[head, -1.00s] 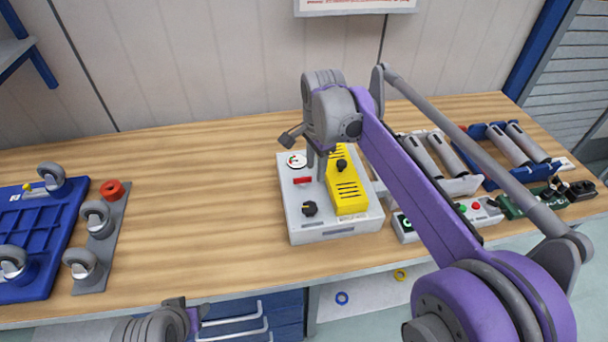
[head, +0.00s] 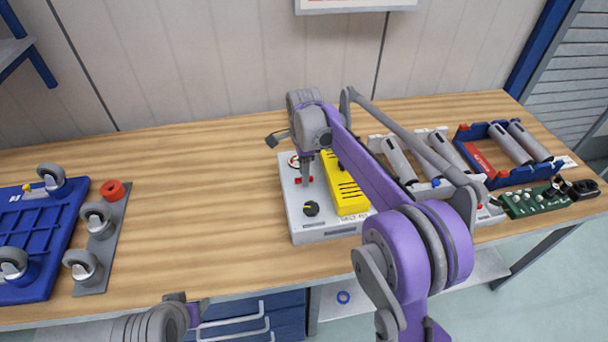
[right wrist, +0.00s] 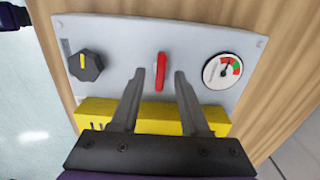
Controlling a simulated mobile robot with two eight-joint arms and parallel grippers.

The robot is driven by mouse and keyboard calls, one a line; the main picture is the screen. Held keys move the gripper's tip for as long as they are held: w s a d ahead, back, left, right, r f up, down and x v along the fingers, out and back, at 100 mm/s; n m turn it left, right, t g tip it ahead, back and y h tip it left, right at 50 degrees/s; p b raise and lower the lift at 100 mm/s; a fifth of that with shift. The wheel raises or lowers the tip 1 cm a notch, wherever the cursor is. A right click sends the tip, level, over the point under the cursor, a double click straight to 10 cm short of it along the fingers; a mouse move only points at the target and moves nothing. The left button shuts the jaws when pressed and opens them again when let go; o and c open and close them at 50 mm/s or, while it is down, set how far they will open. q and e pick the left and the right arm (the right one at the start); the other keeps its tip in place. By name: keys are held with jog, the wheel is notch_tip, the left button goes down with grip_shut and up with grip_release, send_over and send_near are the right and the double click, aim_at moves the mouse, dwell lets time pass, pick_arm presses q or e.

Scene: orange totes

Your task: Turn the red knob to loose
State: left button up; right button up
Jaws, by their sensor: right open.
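The red knob (right wrist: 161,71) is a narrow upright bar on the light grey face of a control box (head: 290,215). In the right wrist view it stands centred between my right gripper's two fingers (right wrist: 160,74), with a gap on each side. The right gripper is open, and its fingers point at the panel. In the head view the right gripper (head: 306,180) is over the box and partly hides the red knob (head: 297,182). Of my left arm only a grey and purple part shows at the bottom edge; its fingers do not show.
A black dial (right wrist: 86,65) and a round gauge (right wrist: 222,71) flank the knob. A yellow block (head: 345,190) sits on the box.

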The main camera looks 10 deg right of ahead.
jog(key=shift+f, duration=0.55)
grip_shut()
